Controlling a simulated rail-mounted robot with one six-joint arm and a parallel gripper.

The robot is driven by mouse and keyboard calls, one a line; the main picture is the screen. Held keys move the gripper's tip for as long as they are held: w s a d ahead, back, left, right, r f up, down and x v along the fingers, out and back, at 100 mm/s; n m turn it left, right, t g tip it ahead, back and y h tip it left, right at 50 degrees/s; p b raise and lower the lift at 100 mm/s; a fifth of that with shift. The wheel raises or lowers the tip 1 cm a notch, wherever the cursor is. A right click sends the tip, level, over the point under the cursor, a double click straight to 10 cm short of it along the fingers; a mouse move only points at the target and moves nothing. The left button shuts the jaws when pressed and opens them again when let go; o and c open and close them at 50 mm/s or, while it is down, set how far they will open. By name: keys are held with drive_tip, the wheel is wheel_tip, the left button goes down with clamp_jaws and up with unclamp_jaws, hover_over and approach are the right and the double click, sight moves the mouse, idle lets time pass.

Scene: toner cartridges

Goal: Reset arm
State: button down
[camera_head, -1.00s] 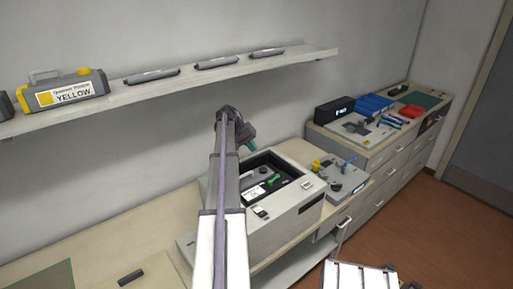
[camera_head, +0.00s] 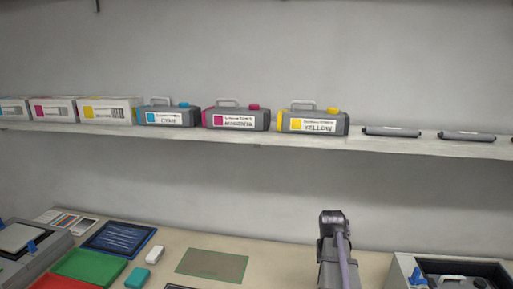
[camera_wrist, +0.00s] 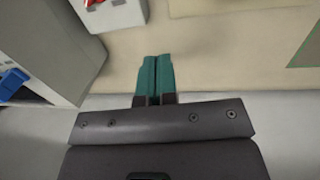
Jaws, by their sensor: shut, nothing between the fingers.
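My gripper (camera_wrist: 153,80) shows in the wrist view with its two teal fingers pressed together and nothing between them. It is over the front edge of the pale counter (camera_wrist: 210,45), with grey floor or cabinet front below. In the head view my arm rises at the lower right in front of the counter (camera_head: 290,265); the fingers are hidden there.
A wall shelf (camera_head: 390,143) holds cyan (camera_head: 168,116), magenta (camera_head: 235,118) and yellow (camera_head: 312,120) toner cartridges, several boxes and dark rollers (camera_head: 392,131). An open printer (camera_head: 405,270) stands right of my arm. Green (camera_head: 90,265) and red trays (camera_head: 55,282) lie at left.

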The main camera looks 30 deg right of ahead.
drive_tip(key=a+f+n+b, duration=0.1)
drive_tip(key=a+f+n, duration=0.1)
drive_tip(key=a, duration=1.5)
drive_tip(key=a+f+n+t+y+b, duration=0.1)
drive_tip(key=a+n, duration=0.4)
drive_tip(key=a, duration=1.2)
drive_tip(key=shift+w+a+f+n+b, duration=0.2)
drive_tip(key=shift+f+n+b, duration=0.1)
drive_tip(key=shift+f+b, duration=0.35)
